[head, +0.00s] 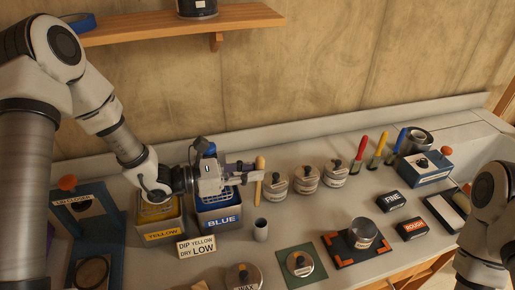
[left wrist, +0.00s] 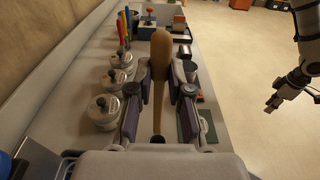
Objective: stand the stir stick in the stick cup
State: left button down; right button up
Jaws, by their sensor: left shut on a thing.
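The stir stick (head: 259,181) is a wooden rod, thicker at its upper end, held roughly upright. My left gripper (head: 248,175) is shut on it; in the left wrist view the stick (left wrist: 161,55) rises between the two fingers.
A blue tray (head: 220,223) and a yellow tray (head: 163,233) stand left of the cup. Several lidded jars (head: 306,178) stand right of the stick. A metal cup (head: 363,232) sits on a black, orange-cornered mat (head: 343,250). A white label sign (head: 197,247) stands in front of the trays.

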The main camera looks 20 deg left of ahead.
aim_at(256, 189)
pick_arm(q)
jog(key=shift+d+f+h+b, duration=0.3)
jog(key=shift+d+f+b, duration=0.2)
jog(key=shift+f, duration=0.2)
notch_tip(256, 189, down, 5)
jog(key=shift+a+r+b, duration=0.1)
jog(key=shift+r+b, duration=0.05)
jog(key=shift+b, duration=1.05)
notch_tip(256, 189, down, 6)
jog(key=b, duration=0.6)
jog(key=shift+b, duration=0.3)
